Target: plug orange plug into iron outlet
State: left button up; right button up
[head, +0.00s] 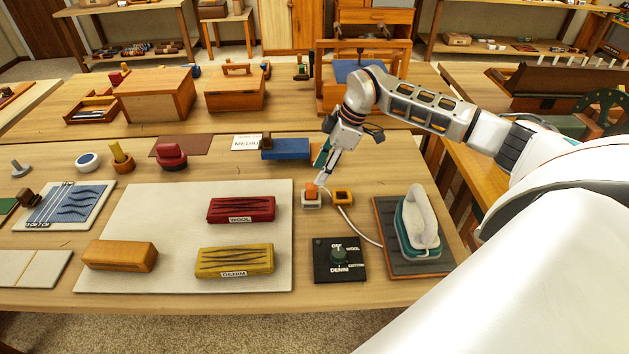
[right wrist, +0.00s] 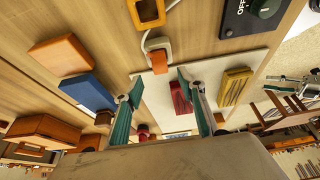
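The orange plug (head: 312,190) stands at a small white block (head: 311,202) on the table; I cannot tell how deep it sits. In the right wrist view the plug (right wrist: 159,63) is just beyond my fingertips, against the white block (right wrist: 158,44). A square orange outlet-like frame with a dark middle (head: 343,198) is just right of it. A white cord runs from near the plug to the iron (head: 418,228). My right gripper (head: 323,170) is above and close to the plug. Its fingers (right wrist: 160,82) are apart with nothing between them.
A black dial panel (head: 339,259) lies in front of the blocks. A pale mat (head: 150,280) with a red wool block (head: 241,209), a yellow denim block (head: 234,262) and an orange block (head: 119,256) is to the left. A blue block (head: 287,149) lies behind.

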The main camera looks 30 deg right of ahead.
jog(key=shift+v, duration=2.2)
jog(key=shift+a, duration=0.1)
